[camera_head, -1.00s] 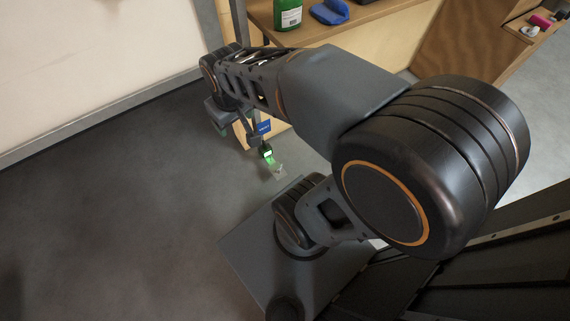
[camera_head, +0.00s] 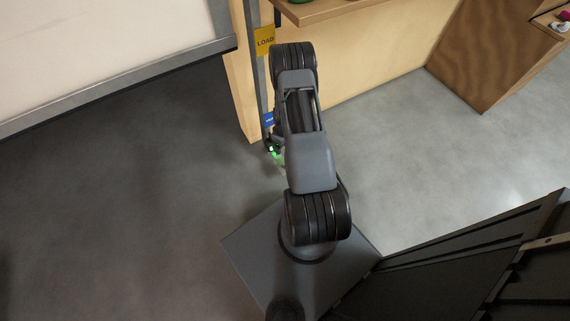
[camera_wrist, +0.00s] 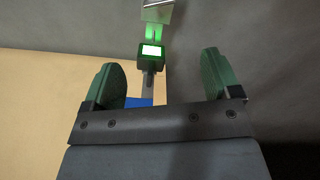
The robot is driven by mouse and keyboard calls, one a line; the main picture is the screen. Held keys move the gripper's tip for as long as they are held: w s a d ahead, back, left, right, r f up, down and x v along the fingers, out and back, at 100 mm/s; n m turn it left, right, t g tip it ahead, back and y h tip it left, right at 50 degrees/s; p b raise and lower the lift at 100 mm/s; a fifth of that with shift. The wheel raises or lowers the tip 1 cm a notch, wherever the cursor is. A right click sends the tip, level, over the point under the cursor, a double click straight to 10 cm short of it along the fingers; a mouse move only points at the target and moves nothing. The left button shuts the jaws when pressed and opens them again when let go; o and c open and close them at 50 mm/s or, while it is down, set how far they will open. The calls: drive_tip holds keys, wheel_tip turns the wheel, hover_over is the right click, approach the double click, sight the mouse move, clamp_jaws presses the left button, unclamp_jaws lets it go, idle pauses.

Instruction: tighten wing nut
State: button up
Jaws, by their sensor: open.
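My gripper (camera_wrist: 162,78) is open and empty in the wrist view, with its two green-padded fingers well apart. Beyond the fingers, and between them in the picture, is a dark box with a lit white display (camera_wrist: 151,51) and a green glow. A pale metal piece (camera_wrist: 158,11) shows past it at the top edge. I cannot make out a wing nut for certain. In the head view the glowing box (camera_head: 274,150) sits low by the metal upright (camera_head: 252,62), beside my arm. My gripper is hidden behind my arm there.
A yellow LOAD sign (camera_head: 264,41) and a blue tag (camera_head: 268,119) are on the upright. A wooden shelf (camera_head: 335,9) and pale wood panel (camera_head: 360,75) stand behind my arm. A brown wooden unit (camera_head: 488,62) is at upper right. The grey floor (camera_head: 130,190) at left is clear.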

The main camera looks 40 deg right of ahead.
drive_tip(key=f+b, duration=0.1)
drive_tip(key=f, duration=0.4)
drive_tip(key=f+b, duration=0.2)
drive_tip(key=f, duration=0.3)
drive_tip(key=f+b, duration=0.2)
drive_tip(key=f, duration=0.3)
drive_tip(key=shift+s+d+f, duration=0.1)
drive_tip(key=shift+s+f, duration=0.25)
drive_tip(key=c, duration=0.9)
